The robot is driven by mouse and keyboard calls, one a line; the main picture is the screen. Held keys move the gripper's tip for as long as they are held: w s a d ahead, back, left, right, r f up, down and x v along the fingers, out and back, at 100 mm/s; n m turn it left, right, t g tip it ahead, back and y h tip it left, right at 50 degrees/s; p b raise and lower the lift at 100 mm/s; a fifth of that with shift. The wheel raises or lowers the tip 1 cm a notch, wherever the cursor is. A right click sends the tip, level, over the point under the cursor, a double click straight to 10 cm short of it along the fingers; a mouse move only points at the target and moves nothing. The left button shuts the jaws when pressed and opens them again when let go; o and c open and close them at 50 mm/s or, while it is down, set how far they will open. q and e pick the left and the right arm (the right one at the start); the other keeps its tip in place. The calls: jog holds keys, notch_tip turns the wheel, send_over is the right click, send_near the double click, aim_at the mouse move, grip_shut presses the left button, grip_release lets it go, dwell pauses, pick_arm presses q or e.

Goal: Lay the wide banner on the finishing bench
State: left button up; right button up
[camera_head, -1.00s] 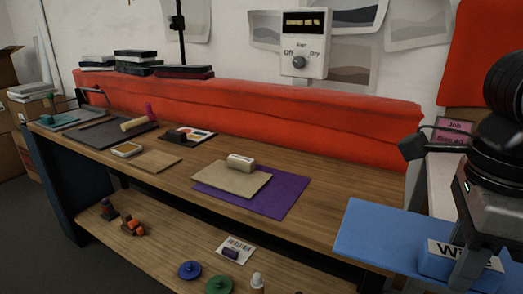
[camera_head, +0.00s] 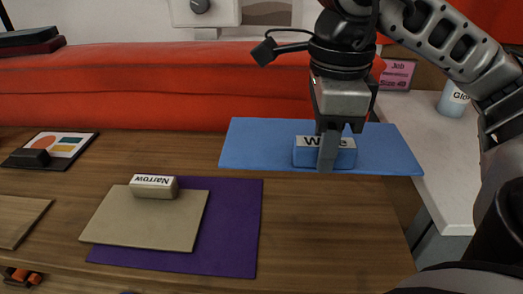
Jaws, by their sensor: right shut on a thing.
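The wide banner is a flat blue sheet (camera_head: 252,146) at the right end of the wooden bench (camera_head: 330,225). Part of it lies over the bench and its right end reaches past the bench edge. A blue block labelled "Wi…" (camera_head: 343,158) is on the sheet, its label partly covered by a finger. My right gripper (camera_head: 328,150) comes down from above and is shut on the blue block. Whether the sheet touches the bench top is hard to tell. My left gripper is out of view.
A red padded roll (camera_head: 140,88) runs behind. A white counter (camera_head: 440,160) with a pink job card (camera_head: 397,75) stands right. Bare wood lies in front of the blue sheet.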

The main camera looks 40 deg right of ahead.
aim_at(302, 130)
jog(key=w+d+f, duration=0.1)
jog(key=w, duration=0.1)
jog(key=w+d+f, duration=0.1)
jog(key=w, duration=0.2)
jog(key=w+d+f, duration=0.1)
jog(key=w, duration=0.1)
jog(key=shift+w+d+f, duration=0.2)
jog(key=shift+w+f, duration=0.05)
jog(key=shift+f, duration=0.1)
jog(key=w+f, duration=0.1)
jog(key=f, duration=0.1)
jog(key=w+d+f, duration=0.1)
jog(key=w+f, duration=0.1)
jog(key=shift+w+d+f, duration=0.1)
jog(key=shift+d, duration=0.1)
jog(key=shift+w+d+f, duration=0.15)
jog(key=shift+w+f, duration=0.3)
jog(key=shift+f, duration=0.05)
jog(key=f, duration=0.3)
jog(key=shift+w+d+f, duration=0.1)
jog(key=shift+w+d, duration=0.1)
jog(key=shift+w, duration=0.1)
jog(key=shift+f, duration=0.3)
jog(key=shift+f, duration=0.15)
jog(key=o, duration=1.1)
jog(key=shift+c, duration=0.2)
